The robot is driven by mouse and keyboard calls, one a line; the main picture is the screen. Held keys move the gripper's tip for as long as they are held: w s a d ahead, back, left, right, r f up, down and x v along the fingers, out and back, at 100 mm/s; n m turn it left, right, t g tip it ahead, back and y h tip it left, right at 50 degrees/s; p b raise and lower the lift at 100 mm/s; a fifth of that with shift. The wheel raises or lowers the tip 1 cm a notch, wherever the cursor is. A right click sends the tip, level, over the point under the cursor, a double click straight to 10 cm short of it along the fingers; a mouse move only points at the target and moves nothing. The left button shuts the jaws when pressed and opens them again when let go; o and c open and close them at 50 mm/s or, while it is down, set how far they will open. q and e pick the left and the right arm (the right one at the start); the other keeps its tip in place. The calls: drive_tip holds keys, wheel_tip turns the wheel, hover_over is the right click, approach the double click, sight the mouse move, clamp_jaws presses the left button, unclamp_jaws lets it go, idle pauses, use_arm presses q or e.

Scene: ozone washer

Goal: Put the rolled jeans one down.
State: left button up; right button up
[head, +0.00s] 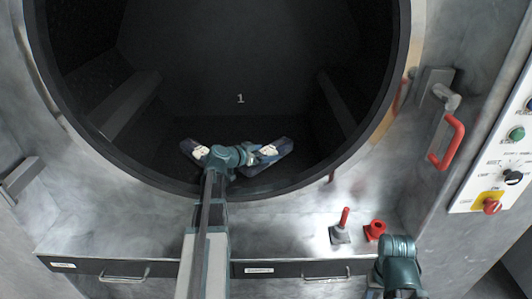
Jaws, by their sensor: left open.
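My left gripper (234,156) is inside the dark round drum (240,60), low down near its front opening. It is open. A dark blue rolled piece that looks like the rolled jeans (276,156) lies on the drum floor, at the right side of the gripper. A second dark blue piece shows at the gripper's left side, with a pale patch on it. My wrist hides the middle, so I cannot tell whether the two pieces join or touch the fingers. My right arm shows at the bottom right, with its jaws out of sight.
The drum's metal rim surrounds the opening. Dark ribs stand at both sides inside. A red-handled lever (341,228) and a red knob (375,230) sit on the front ledge. A red door handle (446,142) and a control panel (500,150) are at the right.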

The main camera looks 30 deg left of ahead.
use_arm(q)
drive_tip(key=p+v, duration=0.3)
drive_tip(key=v, duration=0.7)
drive_tip(key=shift+d+r, duration=0.1)
drive_tip(key=shift+s+a+r+p, duration=0.1)
drive_tip(key=shift+s+p, duration=0.15)
drive_tip(key=shift+s, duration=0.1)
drive_tip(key=shift+s+a+r+p, duration=0.1)
drive_tip(key=shift+s+p, duration=0.1)
drive_tip(key=shift+s, duration=0.15)
use_arm(e)
drive_tip(key=shift+r, duration=2.2)
use_arm(q)
drive_tip(key=shift+f, duration=0.1)
use_arm(e)
drive_tip(key=shift+s, duration=0.1)
